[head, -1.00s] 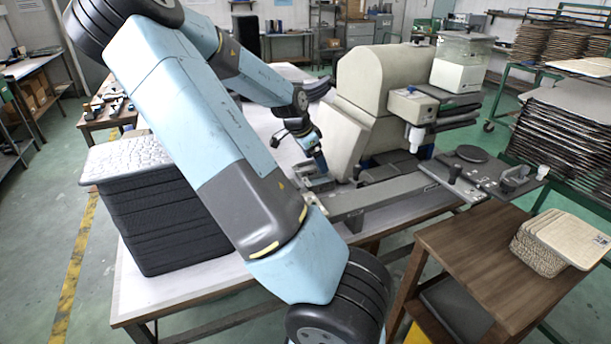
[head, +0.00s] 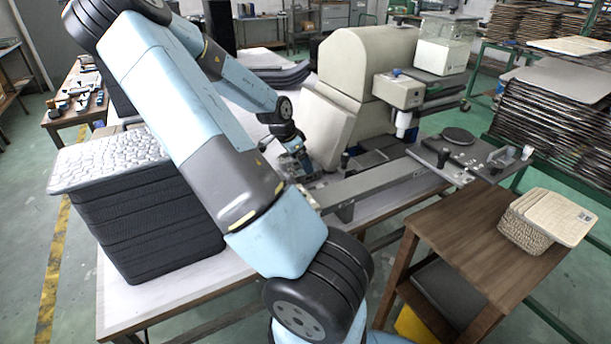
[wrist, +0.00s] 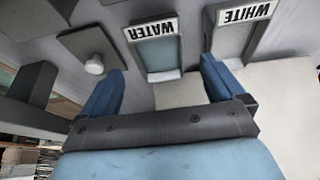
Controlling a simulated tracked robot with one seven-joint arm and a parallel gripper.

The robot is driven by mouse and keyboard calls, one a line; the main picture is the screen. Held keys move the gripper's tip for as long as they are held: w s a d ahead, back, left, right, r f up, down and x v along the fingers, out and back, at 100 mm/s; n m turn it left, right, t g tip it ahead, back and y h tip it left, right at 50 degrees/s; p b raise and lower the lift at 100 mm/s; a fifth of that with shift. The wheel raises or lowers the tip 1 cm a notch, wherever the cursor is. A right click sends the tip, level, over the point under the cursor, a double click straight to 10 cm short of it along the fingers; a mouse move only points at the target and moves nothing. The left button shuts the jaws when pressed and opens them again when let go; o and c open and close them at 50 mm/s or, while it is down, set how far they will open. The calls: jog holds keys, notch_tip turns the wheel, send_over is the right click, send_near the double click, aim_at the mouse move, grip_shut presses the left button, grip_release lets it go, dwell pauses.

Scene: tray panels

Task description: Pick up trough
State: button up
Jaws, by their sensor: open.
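My gripper (wrist: 158,82) is open, with its two blue fingers spread and nothing between them. In the wrist view, two recessed trough-like bays lie beyond the fingers, labelled WATER (wrist: 165,54) and WHITE (wrist: 228,42), both upside down. The WATER one lies between the fingers in the picture; the WHITE one is past the right finger. I cannot tell whether either is a loose trough. In the head view my gripper (head: 299,158) is small, beside the large beige machine (head: 368,65) at its low left front. No trough is clear there.
A wicker box (head: 525,235) with a light lid sits on the brown side table (head: 460,235). A grey rail (head: 385,185) runs in front of the machine. A round knob (wrist: 94,66) shows left of WATER.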

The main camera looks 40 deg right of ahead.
aim_at(304, 173)
jog(key=shift+x, duration=2.85)
jog(key=shift+d, duration=0.15)
jog(key=shift+r, duration=0.1)
jog(key=c, duration=1.3)
jog(key=shift+o, duration=0.2)
